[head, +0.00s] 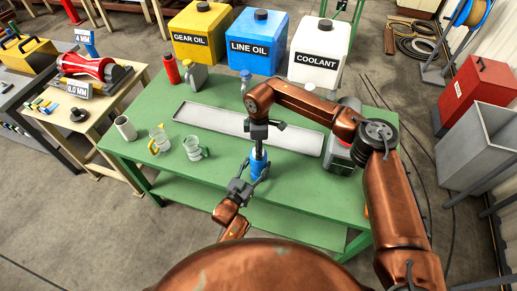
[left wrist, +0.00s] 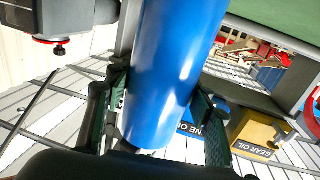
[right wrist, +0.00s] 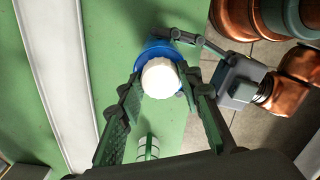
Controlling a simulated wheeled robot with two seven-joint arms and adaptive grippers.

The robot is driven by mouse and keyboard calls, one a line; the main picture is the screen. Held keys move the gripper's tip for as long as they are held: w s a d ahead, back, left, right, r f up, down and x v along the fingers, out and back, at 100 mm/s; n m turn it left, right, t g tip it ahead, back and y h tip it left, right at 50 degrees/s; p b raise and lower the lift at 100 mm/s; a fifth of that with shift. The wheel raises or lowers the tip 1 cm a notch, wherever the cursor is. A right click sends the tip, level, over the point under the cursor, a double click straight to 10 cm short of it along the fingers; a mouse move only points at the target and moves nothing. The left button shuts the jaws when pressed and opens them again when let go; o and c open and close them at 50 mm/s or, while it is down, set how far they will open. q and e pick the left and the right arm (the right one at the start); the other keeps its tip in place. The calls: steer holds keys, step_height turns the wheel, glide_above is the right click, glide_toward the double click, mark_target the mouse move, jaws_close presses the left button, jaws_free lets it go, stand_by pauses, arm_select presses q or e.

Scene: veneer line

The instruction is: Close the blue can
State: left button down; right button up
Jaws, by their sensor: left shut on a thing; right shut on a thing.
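The blue can (head: 258,166) stands upright near the front edge of the green table. My left gripper (head: 245,180) is shut around the can's body from the front. In the left wrist view the blue can (left wrist: 172,75) lies between both fingers. My right gripper (head: 259,138) points down over the can's top. In the right wrist view it is shut on a white ridged cap (right wrist: 160,78), with a finger on each side. The cap sits at the top of the can, and the blue shoulder (right wrist: 157,50) shows around it. Whether the cap is fully seated cannot be told.
A long grey tray (head: 205,117) lies behind the can. Glass measuring jugs (head: 192,148) and a metal cup (head: 125,128) stand at left. A red bottle (head: 171,69) and grey jug (head: 196,75) are at the back left. A grey machine (head: 345,150) is at right.

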steer(key=m, duration=0.3)
steer(key=shift+m, duration=0.3)
steer(key=o, duration=0.8)
steer(key=shift+r, duration=0.15)
steer(key=shift+r, duration=2.15)
